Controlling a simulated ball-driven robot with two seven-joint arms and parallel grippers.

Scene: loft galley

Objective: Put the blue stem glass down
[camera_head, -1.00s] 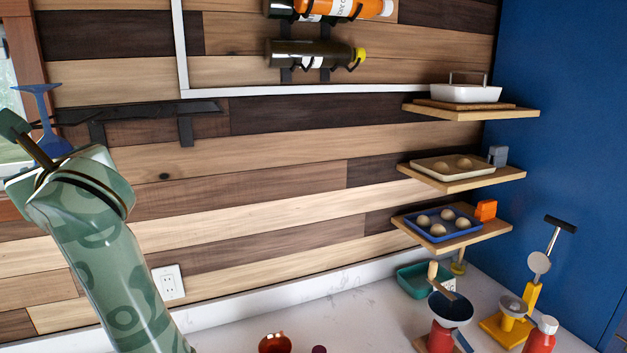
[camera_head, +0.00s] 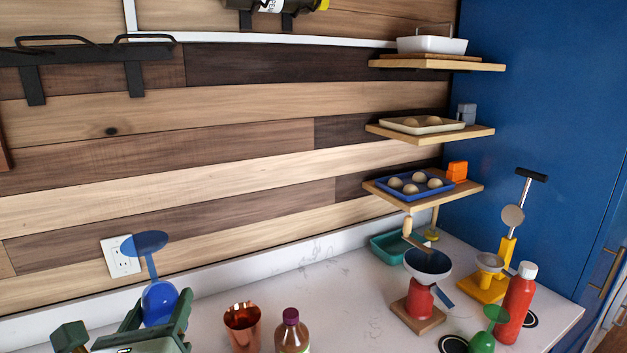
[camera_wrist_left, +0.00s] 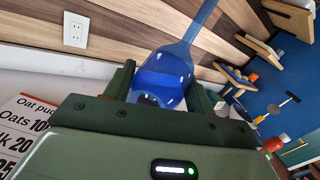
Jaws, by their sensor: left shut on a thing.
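The blue stem glass (camera_head: 160,301) is upside down in the lower left of the head view, its round foot on top and its bowl below. My left gripper (camera_head: 153,322) is shut on the bowl, with a finger on either side. In the left wrist view the bowl (camera_wrist_left: 162,76) sits between the two fingers (camera_wrist_left: 162,92) and the stem rises to the upper right. The glass shows in front of the back wall and counter; its rim is partly hidden by the gripper. My right gripper is not in view.
A copper cup (camera_head: 242,328) and a brown bottle (camera_head: 292,333) stand on the white counter (camera_head: 345,285) right of the glass. Farther right are a green stem glass (camera_head: 487,332), a red bottle (camera_head: 517,303) and a scale-like red stand (camera_head: 420,298). A black rack (camera_head: 80,53) hangs above.

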